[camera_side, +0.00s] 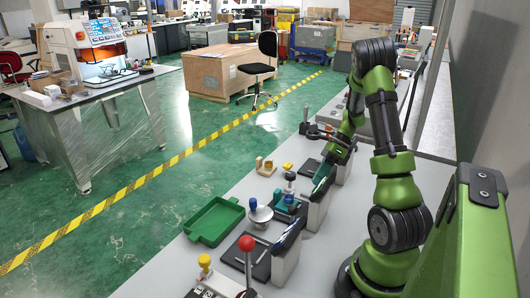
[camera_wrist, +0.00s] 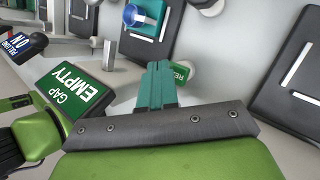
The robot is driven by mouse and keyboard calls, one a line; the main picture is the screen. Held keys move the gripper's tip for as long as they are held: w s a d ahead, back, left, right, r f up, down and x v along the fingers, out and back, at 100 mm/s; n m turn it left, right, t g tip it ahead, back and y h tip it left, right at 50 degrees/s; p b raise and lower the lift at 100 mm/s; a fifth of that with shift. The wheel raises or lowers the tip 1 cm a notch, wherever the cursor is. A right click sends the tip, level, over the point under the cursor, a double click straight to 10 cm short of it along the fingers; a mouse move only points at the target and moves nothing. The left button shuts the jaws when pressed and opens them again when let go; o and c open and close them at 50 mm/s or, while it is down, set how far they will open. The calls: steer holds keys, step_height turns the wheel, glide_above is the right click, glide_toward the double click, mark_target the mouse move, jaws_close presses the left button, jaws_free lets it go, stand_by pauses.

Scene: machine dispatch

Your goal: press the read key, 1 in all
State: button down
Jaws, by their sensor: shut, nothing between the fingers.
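In the wrist view, a small green label (camera_wrist: 181,72) with the letters "RE" showing lies just past my fingertips. The fingers hide the rest of it, and I cannot tell whether they touch it. My gripper (camera_wrist: 158,70) has its teal fingers shut together with nothing between them. In the side view my gripper (camera_side: 322,174) is low over the bench, beside the upright panels. The read key cannot be made out in the side view.
A green "GAP EMPTY" sign (camera_wrist: 75,88) and a blue "ON" sign (camera_wrist: 18,43) are left of the fingers. A blue knob (camera_wrist: 140,17) sits beyond. In the side view, a red-balled lever (camera_side: 246,244) and a green tray (camera_side: 214,221) stand nearer the camera.

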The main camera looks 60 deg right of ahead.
steer(key=shift+f, duration=0.15)
steer(key=shift+f, duration=0.3)
steer(key=shift+s+f, duration=0.1)
steer(key=shift+f, duration=0.55)
stand_by(1.0)
steer(key=shift+r, duration=1.05)
steer(key=shift+r, duration=0.1)
steer(key=shift+r, duration=2.45)
